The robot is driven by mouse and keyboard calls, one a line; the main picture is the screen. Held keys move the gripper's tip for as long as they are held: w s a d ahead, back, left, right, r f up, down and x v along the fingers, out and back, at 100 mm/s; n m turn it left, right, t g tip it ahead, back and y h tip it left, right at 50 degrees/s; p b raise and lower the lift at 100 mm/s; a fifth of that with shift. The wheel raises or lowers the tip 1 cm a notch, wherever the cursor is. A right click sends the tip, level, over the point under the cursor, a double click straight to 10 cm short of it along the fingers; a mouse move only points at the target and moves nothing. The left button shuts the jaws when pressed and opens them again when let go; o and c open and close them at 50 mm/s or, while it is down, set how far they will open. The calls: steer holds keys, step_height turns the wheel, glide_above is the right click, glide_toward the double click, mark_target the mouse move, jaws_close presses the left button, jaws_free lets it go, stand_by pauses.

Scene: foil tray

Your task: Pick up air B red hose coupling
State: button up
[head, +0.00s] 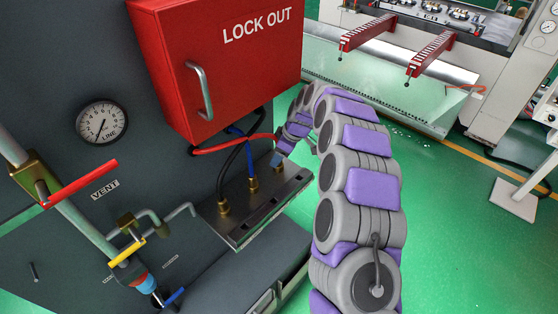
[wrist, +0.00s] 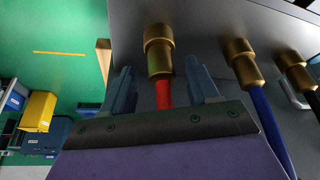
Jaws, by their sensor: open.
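In the wrist view, the red hose (wrist: 164,95) runs up into its brass coupling (wrist: 158,52). My gripper (wrist: 160,68) is open, with one grey-blue finger on each side of the hose and the coupling's lower end. The fingers look apart from the coupling; the depth between them is hard to judge. In the head view, my gripper (head: 279,158) is at the far right end of the metal manifold plate (head: 240,236). The red hose (head: 225,146) runs to it from under the red box, and my gripper hides the red hose's coupling there.
The blue hose's brass coupling (wrist: 242,62) and the black hose's brass coupling (wrist: 296,72) stand to the right in the wrist view. The red LOCK OUT box (head: 220,60) hangs above the manifold. Open green floor (head: 450,240) lies right of my arm.

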steer(key=shift+a, duration=0.25)
steer(key=shift+c, duration=0.3)
steer(key=shift+c, duration=0.8)
jaws_close()
